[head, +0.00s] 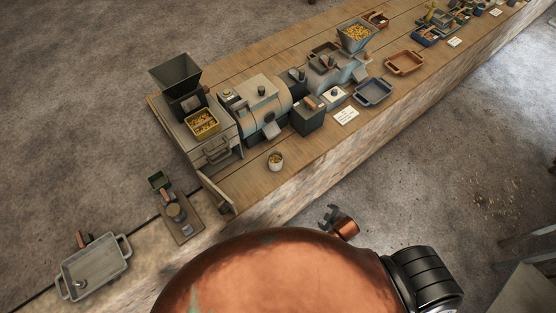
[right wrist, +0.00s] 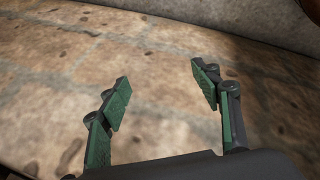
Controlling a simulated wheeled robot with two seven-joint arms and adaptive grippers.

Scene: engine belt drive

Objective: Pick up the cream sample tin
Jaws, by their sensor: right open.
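The cream sample tin (head: 276,162) stands upright near the front edge of the wooden bench (head: 250,187) in the head view, with yellowish bits showing at its top. My right gripper (head: 326,215) is in front of the bench, below and to the right of the tin in the picture, apart from it. In the right wrist view its green-padded fingers (right wrist: 162,90) are spread wide with nothing between them, facing a mottled stone surface. The tin does not show in that view. My left gripper is not in view.
A low board (head: 217,188) edges the bench's left end. Bare wood surrounds the tin.

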